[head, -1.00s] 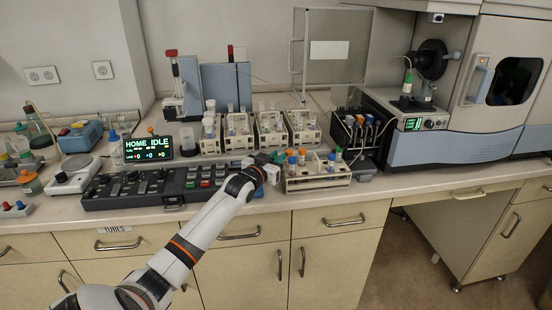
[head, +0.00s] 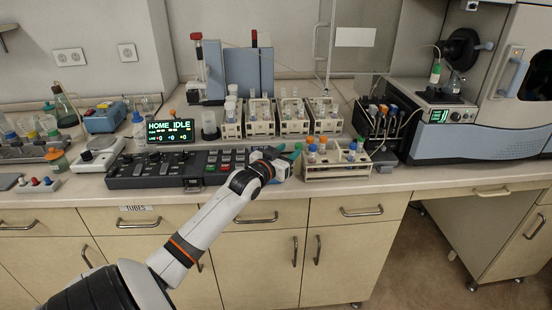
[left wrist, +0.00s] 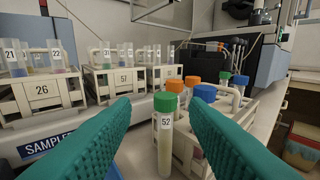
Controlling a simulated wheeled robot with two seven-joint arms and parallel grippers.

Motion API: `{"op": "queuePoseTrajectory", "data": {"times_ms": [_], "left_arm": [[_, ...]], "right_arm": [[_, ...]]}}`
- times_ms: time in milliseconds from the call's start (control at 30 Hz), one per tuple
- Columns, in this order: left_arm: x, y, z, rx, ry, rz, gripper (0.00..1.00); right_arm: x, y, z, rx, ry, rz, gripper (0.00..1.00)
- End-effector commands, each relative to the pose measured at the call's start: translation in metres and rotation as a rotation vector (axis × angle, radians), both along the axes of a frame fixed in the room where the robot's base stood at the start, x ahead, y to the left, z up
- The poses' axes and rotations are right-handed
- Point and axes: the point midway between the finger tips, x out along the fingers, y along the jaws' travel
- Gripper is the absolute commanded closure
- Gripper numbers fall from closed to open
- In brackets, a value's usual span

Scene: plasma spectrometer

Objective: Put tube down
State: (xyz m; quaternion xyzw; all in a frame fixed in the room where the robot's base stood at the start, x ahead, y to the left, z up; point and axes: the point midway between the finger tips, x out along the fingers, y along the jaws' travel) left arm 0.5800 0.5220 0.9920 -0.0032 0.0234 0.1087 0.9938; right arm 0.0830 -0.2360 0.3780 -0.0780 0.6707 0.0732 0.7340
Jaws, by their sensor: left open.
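The tube marked 52 (left wrist: 164,145), with a green cap (left wrist: 167,102) and pale contents, stands upright between my left fingers in the left wrist view. My left gripper (left wrist: 160,135) is open, with a gap showing between the tube and each green finger. In the head view my left gripper (head: 291,156) is at the left end of the front cream rack (head: 340,171). This rack holds several tubes with orange, blue and green caps. My right gripper is not in view.
Several cream racks (head: 262,128) of numbered tubes stand behind the front rack. A dark control panel (head: 165,170) lies left of my gripper, below a lit display (head: 171,132). A black holder (head: 378,132) with capped bottles is at the right. The counter's front edge is close.

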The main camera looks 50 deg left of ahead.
Motion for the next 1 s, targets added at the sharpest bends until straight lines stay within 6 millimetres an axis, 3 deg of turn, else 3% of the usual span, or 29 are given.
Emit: {"op": "queuePoseTrajectory", "data": {"times_ms": [200, 400, 1000], "left_arm": [[-0.04, -0.009, 0.001, 0.0, 0.002, 0.0, 0.59], [-0.059, -0.013, 0.003, 0.0, 0.0, 0.0, 0.59], [-0.063, -0.014, 0.004, 0.0, -0.001, 0.0, 0.59]], "right_arm": [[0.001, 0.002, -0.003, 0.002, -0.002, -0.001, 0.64], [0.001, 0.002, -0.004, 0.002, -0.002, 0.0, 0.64], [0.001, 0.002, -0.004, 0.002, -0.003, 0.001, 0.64]]}}
